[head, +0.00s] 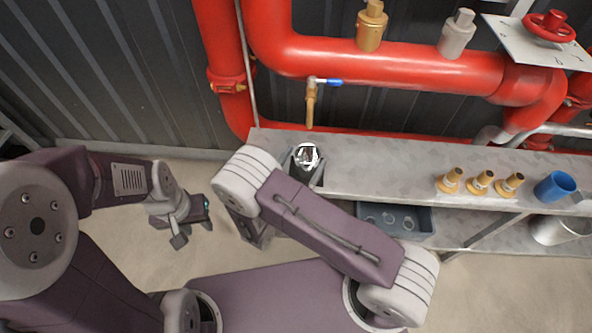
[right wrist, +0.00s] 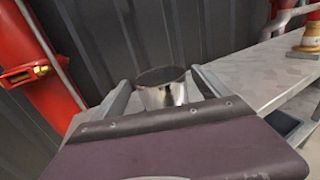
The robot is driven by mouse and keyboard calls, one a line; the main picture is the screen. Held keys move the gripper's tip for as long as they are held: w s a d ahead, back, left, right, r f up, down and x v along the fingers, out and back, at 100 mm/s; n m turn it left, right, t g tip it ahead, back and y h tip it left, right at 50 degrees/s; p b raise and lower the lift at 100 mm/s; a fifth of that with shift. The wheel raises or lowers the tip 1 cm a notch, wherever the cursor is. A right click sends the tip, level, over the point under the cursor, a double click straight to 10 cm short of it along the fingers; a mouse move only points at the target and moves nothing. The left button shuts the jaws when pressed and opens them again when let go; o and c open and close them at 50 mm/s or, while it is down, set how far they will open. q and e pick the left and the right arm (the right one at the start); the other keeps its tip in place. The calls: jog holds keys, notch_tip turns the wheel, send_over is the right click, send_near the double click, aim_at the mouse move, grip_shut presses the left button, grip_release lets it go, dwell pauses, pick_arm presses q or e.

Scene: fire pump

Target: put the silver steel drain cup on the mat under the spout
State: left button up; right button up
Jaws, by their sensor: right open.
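The silver steel drain cup (head: 306,155) is at the left end of the grey bench, just below the brass spout (head: 310,107) in the head view. My right gripper (head: 305,172) is open, with a finger on each side of the cup. In the right wrist view the cup (right wrist: 165,93) shows upright between the spread fingers, its lower part hidden by my gripper body. I cannot tell whether the fingers touch it. No mat can be made out; my gripper and the cup cover that spot. My left gripper (head: 182,226) hangs empty left of the bench; its jaw opening is unclear.
The grey bench (head: 385,165) is clear right of the cup, up to several brass nozzles (head: 480,182) and a blue cup (head: 555,187). A dark tray (head: 412,222) and a metal bucket (head: 560,230) sit lower down. Red pipes (head: 390,62) run behind; a blue-handled valve (head: 327,82) tops the spout.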

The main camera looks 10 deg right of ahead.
jog(key=v, duration=0.6)
jog(key=shift+s+a, duration=0.25)
jog(key=shift+s, duration=0.1)
